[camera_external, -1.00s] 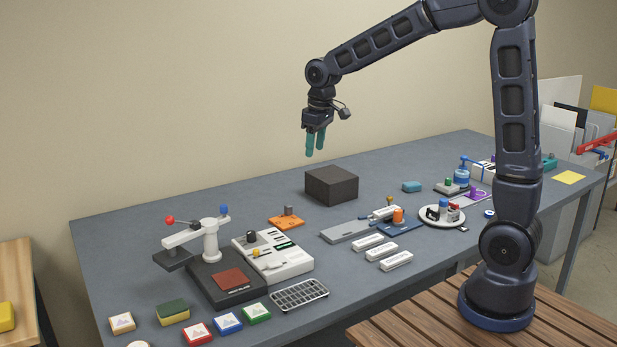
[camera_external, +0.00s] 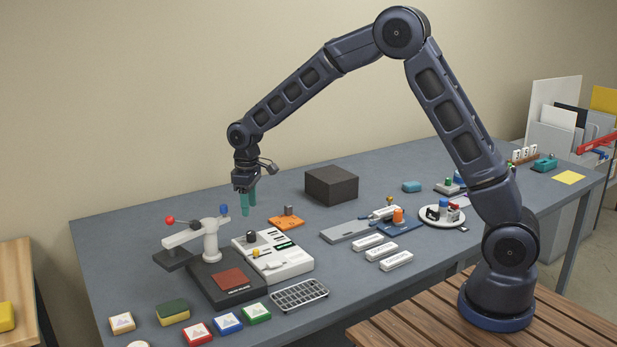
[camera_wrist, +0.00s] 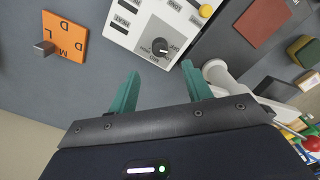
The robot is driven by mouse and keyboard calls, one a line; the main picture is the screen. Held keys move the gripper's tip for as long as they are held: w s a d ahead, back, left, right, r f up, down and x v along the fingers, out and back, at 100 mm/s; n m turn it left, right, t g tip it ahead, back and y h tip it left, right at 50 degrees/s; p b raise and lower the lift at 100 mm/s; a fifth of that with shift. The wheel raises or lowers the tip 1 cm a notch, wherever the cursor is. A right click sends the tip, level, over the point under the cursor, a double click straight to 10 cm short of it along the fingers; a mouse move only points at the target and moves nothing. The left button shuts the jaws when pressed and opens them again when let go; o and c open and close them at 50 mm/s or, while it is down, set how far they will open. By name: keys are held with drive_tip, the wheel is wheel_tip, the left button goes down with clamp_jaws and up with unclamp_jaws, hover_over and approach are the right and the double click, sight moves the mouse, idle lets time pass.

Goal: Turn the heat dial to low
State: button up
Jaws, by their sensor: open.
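The heat dial is a round dark knob (camera_external: 251,236) on the white control panel (camera_external: 285,262). In the wrist view the knob (camera_wrist: 160,46) sits on the white panel near a HEAT label, with small position marks printed around it. The marks and its pointer are too small to read surely. My gripper (camera_external: 248,208) is open and empty, with green fingers pointing down above and behind the panel. In the wrist view the gripper (camera_wrist: 160,70) has the knob ahead, roughly between its fingertips and apart from them.
A press with a white post (camera_external: 210,242), red and blue knobs stands left of the panel. An orange plate (camera_external: 286,223) with a grey upright tab lies behind right of it. A dark box (camera_external: 331,185) stands further back. A wire rack (camera_external: 299,295) lies in front.

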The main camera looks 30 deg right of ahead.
sight(251, 232)
wheel_tip(251, 232, down, 10)
drive_tip(key=shift+r, duration=0.15)
idle(0.3)
drive_tip(key=c, duration=1)
